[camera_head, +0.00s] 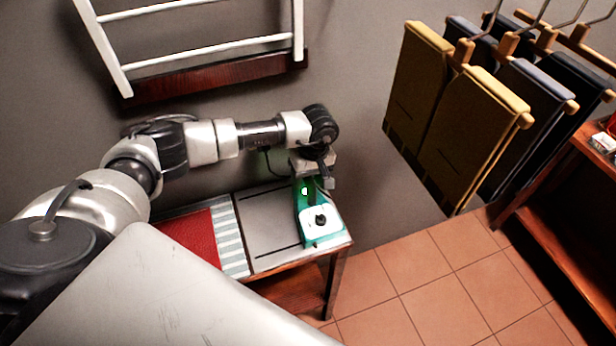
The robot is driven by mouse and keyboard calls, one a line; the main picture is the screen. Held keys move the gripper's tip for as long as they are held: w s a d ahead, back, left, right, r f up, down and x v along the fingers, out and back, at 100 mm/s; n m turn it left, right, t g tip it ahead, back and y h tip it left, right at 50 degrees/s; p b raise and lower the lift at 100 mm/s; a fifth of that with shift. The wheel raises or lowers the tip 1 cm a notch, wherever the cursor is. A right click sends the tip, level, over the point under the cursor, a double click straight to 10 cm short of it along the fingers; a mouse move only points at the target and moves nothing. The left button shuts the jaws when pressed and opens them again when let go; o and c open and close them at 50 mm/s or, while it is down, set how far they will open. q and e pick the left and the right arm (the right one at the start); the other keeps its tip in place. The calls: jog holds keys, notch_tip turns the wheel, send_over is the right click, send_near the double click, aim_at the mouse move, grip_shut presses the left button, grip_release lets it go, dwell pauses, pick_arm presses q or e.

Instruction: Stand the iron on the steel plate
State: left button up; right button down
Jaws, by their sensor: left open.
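A teal and white iron (321,226) with a black knob is at the right end of the grey steel plate (262,212) on a small wooden table. I cannot tell for sure from this angle whether it stands upright or lies flat. My left gripper (316,184) is open and points down at the iron's far end. Its fingers overlap the teal part, and I cannot tell whether they touch it. The gripper and wrist hide part of the iron. My right gripper is out of view.
A striped cloth (229,238) and a red pad (192,238) lie left of the plate. A white rack (200,45) hangs on the wall behind. The tiled floor (415,275) between is clear.

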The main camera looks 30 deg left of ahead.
pick_arm(q)
jog(key=shift+w+r, duration=0.1)
jog(key=shift+r, duration=0.2)
notch_tip(320, 180, up, 12)
jog(key=w+d+b, duration=0.1)
jog(key=b, duration=0.2)
jog(key=shift+f+b, duration=0.25)
jog(key=shift+b, duration=0.1)
jog(key=shift+d, duration=0.1)
